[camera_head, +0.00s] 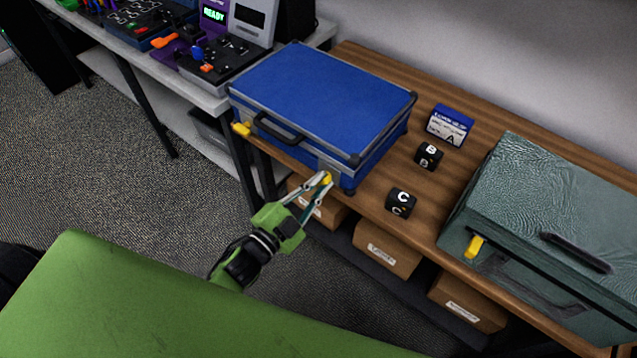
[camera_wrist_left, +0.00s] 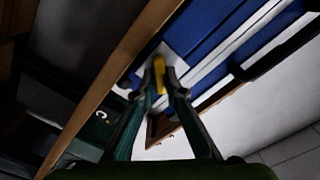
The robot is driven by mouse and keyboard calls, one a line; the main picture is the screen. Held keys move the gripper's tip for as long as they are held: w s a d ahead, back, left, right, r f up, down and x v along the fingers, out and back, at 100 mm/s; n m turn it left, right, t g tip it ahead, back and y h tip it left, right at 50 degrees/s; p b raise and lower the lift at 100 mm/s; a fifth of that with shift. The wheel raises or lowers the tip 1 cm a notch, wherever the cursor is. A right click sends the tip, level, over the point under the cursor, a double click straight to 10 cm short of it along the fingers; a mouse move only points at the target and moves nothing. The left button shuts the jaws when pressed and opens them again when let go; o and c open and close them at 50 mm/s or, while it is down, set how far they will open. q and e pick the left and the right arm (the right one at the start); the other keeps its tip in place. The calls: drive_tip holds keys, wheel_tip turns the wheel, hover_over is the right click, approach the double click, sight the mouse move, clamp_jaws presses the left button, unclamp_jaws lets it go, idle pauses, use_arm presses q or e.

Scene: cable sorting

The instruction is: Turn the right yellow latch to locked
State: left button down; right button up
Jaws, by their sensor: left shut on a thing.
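A blue case (camera_head: 325,95) with metal edges and a dark handle (camera_head: 278,128) lies shut on the wooden table. Its right yellow latch (camera_head: 327,179) is on the front face near the right corner. My left gripper (camera_head: 322,184) is shut on this latch, with its fingertips on either side of it. In the left wrist view the yellow latch (camera_wrist_left: 158,74) shows between the fingertips, against the case front. The fingers partly hide it, and I cannot tell its exact turn. The left yellow latch (camera_head: 242,129) sticks out at the case's left front. My right gripper is not in view.
A grey-green case (camera_head: 560,210) with a yellow latch (camera_head: 474,247) stands at the right. Black cubes (camera_head: 401,202) and a blue-and-white box (camera_head: 450,125) lie between the cases. Cardboard boxes (camera_head: 387,248) sit on a shelf below. Devices (camera_head: 215,60) stand on a table at upper left.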

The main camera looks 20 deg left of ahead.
use_arm(q)
drive_tip(key=m, duration=0.4)
drive_tip(key=shift+d+f+m+b, duration=0.1)
drive_tip(key=shift+m+b, duration=0.2)
drive_tip(key=shift+b, duration=0.05)
drive_tip(key=shift+f+m+b, duration=0.1)
drive_tip(key=shift+m+b, duration=0.5)
drive_tip(key=shift+m, duration=1.6)
drive_tip(key=c, duration=2.1)
unclamp_jaws()
drive_tip(key=shift+s, duration=0.1)
drive_tip(key=v, duration=1.2)
